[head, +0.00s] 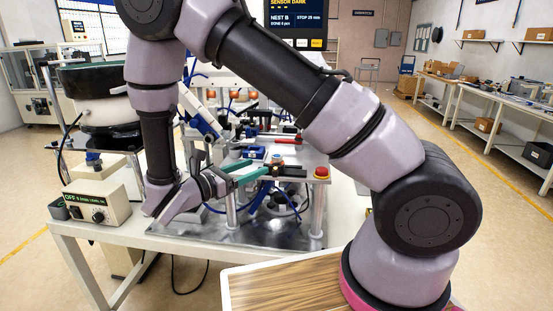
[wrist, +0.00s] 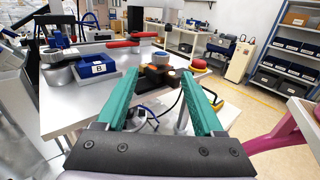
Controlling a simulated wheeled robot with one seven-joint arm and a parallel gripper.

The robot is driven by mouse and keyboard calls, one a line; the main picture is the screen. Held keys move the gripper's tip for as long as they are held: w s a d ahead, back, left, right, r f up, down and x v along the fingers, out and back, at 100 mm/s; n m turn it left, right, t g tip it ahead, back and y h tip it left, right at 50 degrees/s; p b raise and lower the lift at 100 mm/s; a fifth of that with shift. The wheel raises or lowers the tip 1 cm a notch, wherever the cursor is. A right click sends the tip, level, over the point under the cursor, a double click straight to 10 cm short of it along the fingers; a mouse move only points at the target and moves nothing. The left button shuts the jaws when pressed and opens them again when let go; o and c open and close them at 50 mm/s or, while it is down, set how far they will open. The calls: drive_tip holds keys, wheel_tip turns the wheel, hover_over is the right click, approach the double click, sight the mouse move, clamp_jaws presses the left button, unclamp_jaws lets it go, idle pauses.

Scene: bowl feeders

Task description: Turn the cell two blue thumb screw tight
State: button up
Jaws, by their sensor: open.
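My gripper (wrist: 160,76) has two green fingers, spread apart with nothing held between them. In the wrist view a small round knob with a blue top (wrist: 160,56), which looks like the blue thumb screw, sits on a dark block (wrist: 157,78) just beyond the fingertips. The knob shows in the gap between the fingers, with no visible contact. In the head view my gripper (head: 262,170) reaches rightward, low over the fixture plate. The knob is too small there to make out surely. No cell number is readable on the block.
A red mushroom button (head: 322,172) stands right of the fingers; it also shows in the wrist view (wrist: 199,66). A blue tray marked B (wrist: 96,68) and a red-handled clamp (wrist: 122,43) lie to the left. A control box (head: 97,203) sits at the table's left.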

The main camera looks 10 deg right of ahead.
sight(273, 160)
drive_tip(key=x, duration=0.9)
drive_tip(key=shift+d, duration=0.15)
clamp_jaws()
